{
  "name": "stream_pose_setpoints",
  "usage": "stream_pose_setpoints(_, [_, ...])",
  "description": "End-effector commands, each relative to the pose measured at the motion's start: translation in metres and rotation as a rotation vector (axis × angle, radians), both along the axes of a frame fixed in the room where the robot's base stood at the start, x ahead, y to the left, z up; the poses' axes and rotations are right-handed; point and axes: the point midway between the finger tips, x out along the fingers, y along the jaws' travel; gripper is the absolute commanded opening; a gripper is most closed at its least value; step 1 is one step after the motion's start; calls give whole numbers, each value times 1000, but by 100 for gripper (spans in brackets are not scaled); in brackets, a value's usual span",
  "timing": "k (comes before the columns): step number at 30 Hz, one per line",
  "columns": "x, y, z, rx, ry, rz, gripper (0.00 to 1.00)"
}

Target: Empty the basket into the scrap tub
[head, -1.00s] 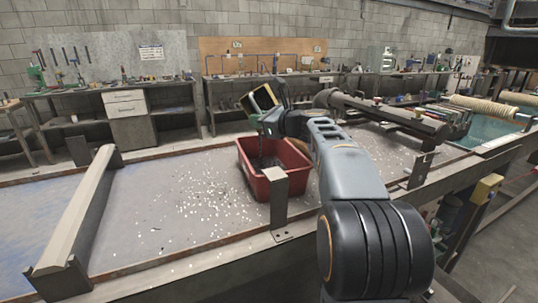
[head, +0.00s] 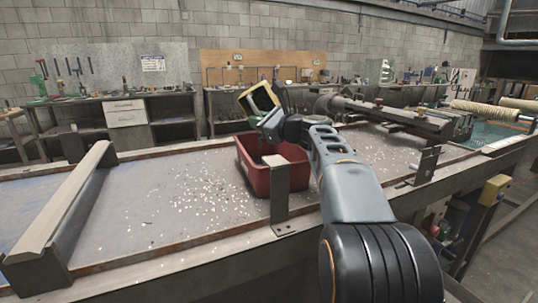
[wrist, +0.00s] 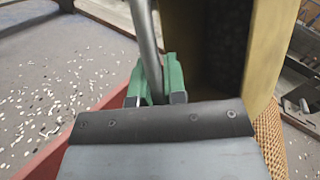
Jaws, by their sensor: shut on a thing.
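The basket (head: 258,101) has a square yellow rim and is held tipped on its side above the scrap tub. It also shows close up in the wrist view (wrist: 268,55), with a dark inside; whether anything is left in it I cannot tell. Orange mesh shows at lower right there. My gripper's green fingers (wrist: 155,80) are shut on a grey metal bar, which looks like the basket's handle. The scrap tub is the red open box (head: 258,180) on the bench, below the basket. Its contents are mostly hidden.
White flecks litter the grey bench top (head: 150,215) left of the tub. A metal bracket (head: 283,195) stands at the tub's front. A long raised bar (head: 65,215) crosses the bench at left. A dark roller arm (head: 390,115) lies at right.

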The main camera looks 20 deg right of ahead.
Motion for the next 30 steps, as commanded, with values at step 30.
stream_pose_setpoints(30, [-9, 5, 15, -141, -246, -4, 0])
